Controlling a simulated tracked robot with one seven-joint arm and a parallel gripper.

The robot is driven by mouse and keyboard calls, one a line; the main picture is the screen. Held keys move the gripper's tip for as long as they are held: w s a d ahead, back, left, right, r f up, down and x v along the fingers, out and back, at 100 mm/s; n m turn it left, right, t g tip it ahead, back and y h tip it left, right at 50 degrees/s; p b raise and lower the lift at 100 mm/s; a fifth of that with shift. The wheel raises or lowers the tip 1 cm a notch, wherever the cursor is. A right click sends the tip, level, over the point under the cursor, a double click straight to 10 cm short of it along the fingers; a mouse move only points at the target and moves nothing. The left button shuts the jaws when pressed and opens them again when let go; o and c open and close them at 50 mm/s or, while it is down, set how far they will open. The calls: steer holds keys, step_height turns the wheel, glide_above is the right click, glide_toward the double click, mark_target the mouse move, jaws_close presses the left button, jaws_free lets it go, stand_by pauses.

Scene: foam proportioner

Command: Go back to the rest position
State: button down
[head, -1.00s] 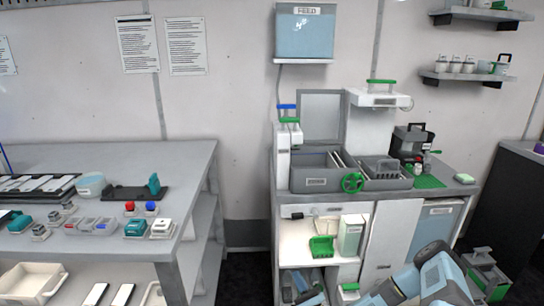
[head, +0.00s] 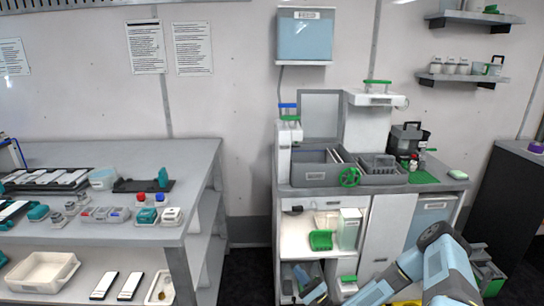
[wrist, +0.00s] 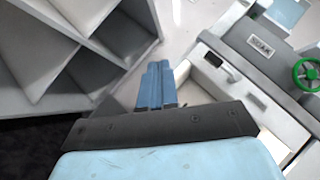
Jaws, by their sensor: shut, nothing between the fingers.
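My gripper (wrist: 157,85) shows in the wrist view with its two blue fingers together and nothing between them. It points into the space between a grey shelf unit on the left and the foam proportioner cabinet on the right. In the head view my blue arm rises from the bottom edge in front of the cabinet (head: 388,240). A blue part of it shows low by the cabinet's lower shelf; the fingertips are hard to make out there.
The green handwheel (head: 349,177) is on the cabinet's front, and it also shows in the wrist view (wrist: 308,74). A grey bench (head: 190,155) with small parts stands on the left. Dark floor (head: 249,262) is free between bench and cabinet. A black cabinet (head: 507,205) stands at right.

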steer(key=w+d+r+n+g+h, duration=0.6)
steer(key=w+r+n+g, duration=0.35)
steer(key=r+n, duration=0.2)
steer(key=s+d+r+n+h, duration=0.15)
steer(key=d+r+h, duration=0.25)
steer(key=r, duration=0.6)
steer(key=s+d+r+n+h, duration=0.1)
steer(key=d+r+n+h, duration=0.15)
steer(key=r, duration=0.75)
steer(key=s+d+r+h, duration=0.2)
steer(key=s+r, duration=0.6)
steer(key=s+d+r+h, duration=0.2)
steer(key=s+r+h, duration=0.1)
steer(key=s+r, duration=0.45)
steer(key=s+a+r+g+y, duration=0.1)
steer(key=s+r, duration=0.2)
steer(key=s, duration=0.8)
steer(key=s+a+r+g+y, duration=0.1)
steer(key=s+r, duration=0.3)
steer(key=s, duration=0.8)
steer(key=shift+a, duration=0.65)
steer(key=c, duration=1.8)
jaws_free()
steer(key=shift+w+g, duration=0.1)
steer(key=shift+g, duration=0.15)
